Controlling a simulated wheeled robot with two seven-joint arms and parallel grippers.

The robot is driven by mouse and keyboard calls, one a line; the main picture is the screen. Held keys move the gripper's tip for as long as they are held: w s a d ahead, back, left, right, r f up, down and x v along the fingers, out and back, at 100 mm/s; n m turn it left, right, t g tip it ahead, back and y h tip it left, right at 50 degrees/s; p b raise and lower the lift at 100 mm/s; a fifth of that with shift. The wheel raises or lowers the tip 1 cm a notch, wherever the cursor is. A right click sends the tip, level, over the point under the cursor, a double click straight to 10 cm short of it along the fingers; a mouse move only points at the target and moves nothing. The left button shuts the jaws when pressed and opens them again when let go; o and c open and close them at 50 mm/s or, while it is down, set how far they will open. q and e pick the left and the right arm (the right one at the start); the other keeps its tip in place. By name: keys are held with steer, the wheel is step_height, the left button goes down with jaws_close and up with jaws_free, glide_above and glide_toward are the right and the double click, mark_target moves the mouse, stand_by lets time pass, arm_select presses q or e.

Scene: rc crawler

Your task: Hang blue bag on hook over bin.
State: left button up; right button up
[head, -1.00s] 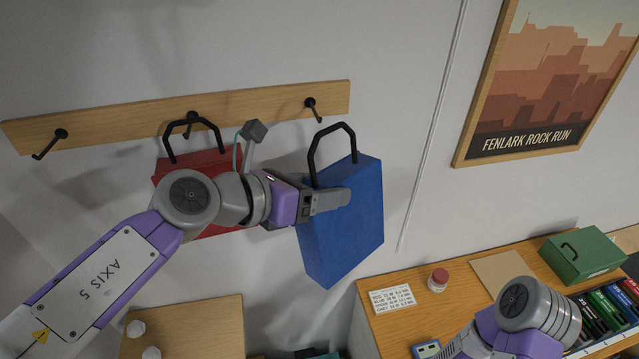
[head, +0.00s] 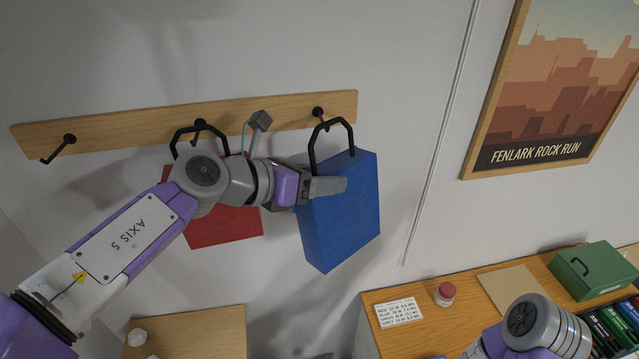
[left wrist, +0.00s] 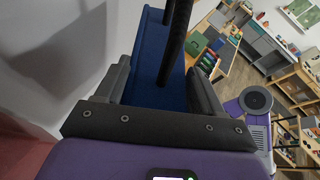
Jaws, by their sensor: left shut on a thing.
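My left gripper (head: 328,186) is shut on the blue bag (head: 345,215) near its upper edge, and holds it upright in front of the wall. In the left wrist view the blue bag (left wrist: 158,60) sits between the two fingers. Its black handle (head: 312,150) stands up at the right hook (head: 318,112). The handle's top overlaps the hook's tip in the picture; I cannot tell whether it is over the hook or in front of it. No bin shows clearly. My right gripper is out of view; only part of its arm shows at the lower right.
A red bag (head: 225,225) hangs at the middle hook (head: 199,124), partly behind my left arm. The left hook (head: 69,139) is empty. A wooden cabinet (head: 375,303) at the lower right bears a red-lidded jar (head: 445,294) and a green box (head: 595,268).

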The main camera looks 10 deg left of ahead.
arm_select(q)
steer(key=shift+w+a, duration=0.4)
steer(key=shift+w, duration=0.45)
steer(key=shift+w+a, duration=0.35)
steer(key=shift+w, duration=0.5)
steer(key=shift+w+a+f, duration=0.2)
steer(key=shift+w+f, duration=0.25)
steer(key=shift+w, duration=0.1)
steer(key=o, duration=1.7)
steer(key=shift+f, duration=0.1)
